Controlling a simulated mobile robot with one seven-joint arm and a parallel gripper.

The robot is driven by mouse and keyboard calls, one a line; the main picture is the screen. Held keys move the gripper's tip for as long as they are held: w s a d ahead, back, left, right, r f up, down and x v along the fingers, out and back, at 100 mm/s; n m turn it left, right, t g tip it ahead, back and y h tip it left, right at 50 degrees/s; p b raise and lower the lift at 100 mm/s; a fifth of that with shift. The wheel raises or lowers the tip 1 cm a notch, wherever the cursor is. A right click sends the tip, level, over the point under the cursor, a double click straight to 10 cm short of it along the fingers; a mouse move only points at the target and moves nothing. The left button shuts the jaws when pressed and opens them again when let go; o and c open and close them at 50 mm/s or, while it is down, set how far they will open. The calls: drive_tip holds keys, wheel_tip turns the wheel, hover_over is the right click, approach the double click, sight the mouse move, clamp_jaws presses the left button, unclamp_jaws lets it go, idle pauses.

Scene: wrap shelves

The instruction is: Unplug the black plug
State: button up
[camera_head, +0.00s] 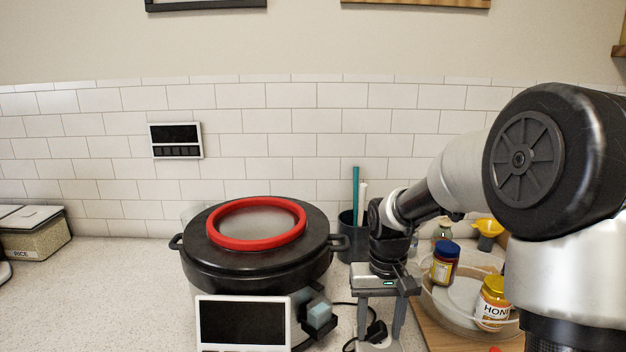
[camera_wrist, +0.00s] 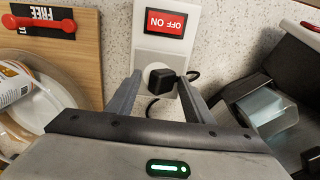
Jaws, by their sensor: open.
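The black plug (camera_wrist: 160,79) sits on a white socket plate (camera_wrist: 150,48) that has a red OFF/ON switch (camera_wrist: 166,22). A black cord (camera_wrist: 191,75) runs from the plug to the right in the wrist view. My gripper (camera_wrist: 158,86) is open, with one finger on each side of the plug; I cannot tell whether either finger touches it. In the head view my gripper (camera_head: 380,337) points down over the counter, and the plug (camera_head: 376,331) shows between its fingers. The socket plate (camera_head: 379,347) is partly cut off below.
A black pot (camera_head: 255,270) with a red-ringed lid and a white-framed dark panel (camera_head: 243,325) stand to the left. On the right are a honey jar (camera_head: 493,303), a blue-lidded jar (camera_head: 445,263) and a clear bowl (camera_head: 455,300) on a wooden board (camera_head: 440,337). A dark utensil cup (camera_head: 352,237) stands behind.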

sight(377, 325)
drive_tip(key=shift+s+a+f, duration=0.15)
drive_tip(key=shift+a, duration=0.2)
drive_tip(key=shift+d, duration=0.1)
clamp_jaws()
drive_tip(key=shift+w+r+p, duration=0.2)
drive_tip(key=shift+r+p, duration=2.3)
drive_tip(key=shift+r, duration=0.65)
